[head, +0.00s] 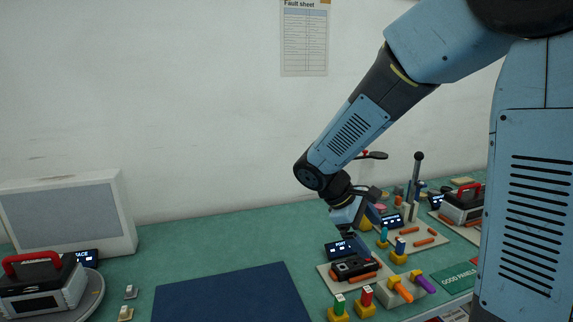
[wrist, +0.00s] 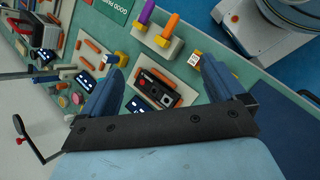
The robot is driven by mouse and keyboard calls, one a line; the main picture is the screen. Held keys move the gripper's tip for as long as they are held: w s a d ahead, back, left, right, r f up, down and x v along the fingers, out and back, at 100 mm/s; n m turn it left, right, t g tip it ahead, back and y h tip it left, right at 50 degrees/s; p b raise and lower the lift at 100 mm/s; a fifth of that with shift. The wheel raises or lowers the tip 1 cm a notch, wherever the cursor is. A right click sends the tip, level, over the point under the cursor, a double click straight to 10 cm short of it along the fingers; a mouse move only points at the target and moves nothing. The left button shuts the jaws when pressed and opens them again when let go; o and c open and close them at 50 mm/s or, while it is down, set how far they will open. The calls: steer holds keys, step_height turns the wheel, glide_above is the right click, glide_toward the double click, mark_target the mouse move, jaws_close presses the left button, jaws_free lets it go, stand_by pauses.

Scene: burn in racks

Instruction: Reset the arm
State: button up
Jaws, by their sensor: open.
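My arm reaches down from the upper right in the head view. My gripper (head: 352,236) hangs over the right part of the green bench, just above a board that holds a black device (head: 354,267) and orange bars. In the wrist view my gripper (wrist: 160,88) has its two blue fingers spread wide apart with nothing between them. The black device (wrist: 157,86) on its pale board shows below and between the fingers, apart from them. A small "PORT" display (head: 341,248) stands behind that board.
A dark blue mat (head: 232,296) lies clear at the bench's middle. A red-handled case (head: 40,287) sits at left before a grey panel box (head: 66,215). Yellow blocks with coloured pegs (head: 366,304) stand at front right. A tall black lever (head: 416,180) rises at the back right.

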steer(key=s+d+r+m+t+y, duration=0.2)
steer(key=s+r+m+t+y, duration=0.1)
steer(key=s+r+m, duration=0.2)
steer(key=s+d+r+m+t+y, duration=0.2)
steer(key=s+r+m+y, duration=0.2)
steer(key=s, duration=0.6)
step_height(320, 180, up, 4)
steer(key=shift+s+d+f+m+t, duration=0.2)
steer(key=shift+d+m+t, duration=0.2)
steer(key=shift+m, duration=0.6)
